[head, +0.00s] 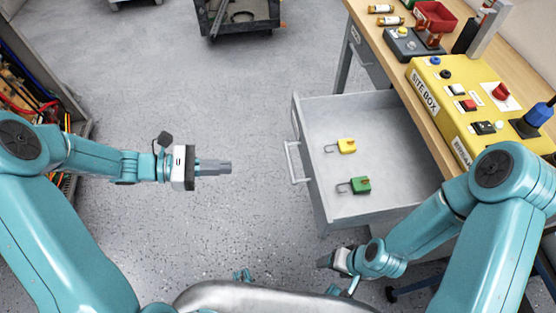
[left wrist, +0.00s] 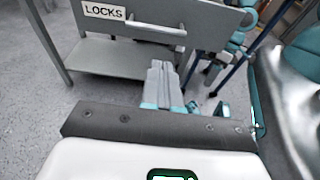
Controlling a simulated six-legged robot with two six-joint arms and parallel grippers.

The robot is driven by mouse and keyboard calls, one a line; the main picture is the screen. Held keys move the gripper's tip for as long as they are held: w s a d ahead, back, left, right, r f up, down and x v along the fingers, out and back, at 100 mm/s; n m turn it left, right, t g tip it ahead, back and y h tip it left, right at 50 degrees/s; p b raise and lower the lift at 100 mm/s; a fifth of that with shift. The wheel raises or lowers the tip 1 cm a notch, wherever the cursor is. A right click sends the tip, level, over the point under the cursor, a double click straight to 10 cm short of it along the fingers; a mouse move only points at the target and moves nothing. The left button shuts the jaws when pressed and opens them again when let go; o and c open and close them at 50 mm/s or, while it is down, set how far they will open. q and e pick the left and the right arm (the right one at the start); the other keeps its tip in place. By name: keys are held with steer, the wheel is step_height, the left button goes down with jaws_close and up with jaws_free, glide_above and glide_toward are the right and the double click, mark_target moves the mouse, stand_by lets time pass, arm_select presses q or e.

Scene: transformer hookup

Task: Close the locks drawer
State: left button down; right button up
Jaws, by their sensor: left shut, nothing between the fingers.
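The grey locks drawer (head: 390,205) stands pulled out from the workbench, with a yellow padlock (head: 347,146) and a green padlock (head: 360,185) lying inside. Its bar handle (head: 294,162) is on the front, facing my left gripper. My left gripper (head: 228,167) is shut and empty, in front of the handle and apart from it. The left wrist view shows the drawer front (left wrist: 215,28) with a LOCKS label and the handle (left wrist: 150,28) beyond my shut fingertips (left wrist: 162,65). My right gripper (head: 325,262) is low, near the drawer's near corner; its finger opening is too small to tell.
The wooden workbench (head: 425,100) carries a yellow site box (head: 460,100), a grey button box (head: 405,43) and a red bin (head: 436,15). A dark cart (head: 238,18) stands at the back. A bin with cables (head: 30,85) is at left. The floor between is clear.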

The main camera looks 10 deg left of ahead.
arm_select(q)
steer(key=x, duration=1.3)
steer(key=shift+w+r, duration=0.25)
steer(key=shift+w, duration=0.15)
arm_select(e)
steer(key=shift+w+f, duration=0.25)
steer(key=shift+f, duration=0.1)
arm_select(q)
steer(key=shift+d, duration=0.2)
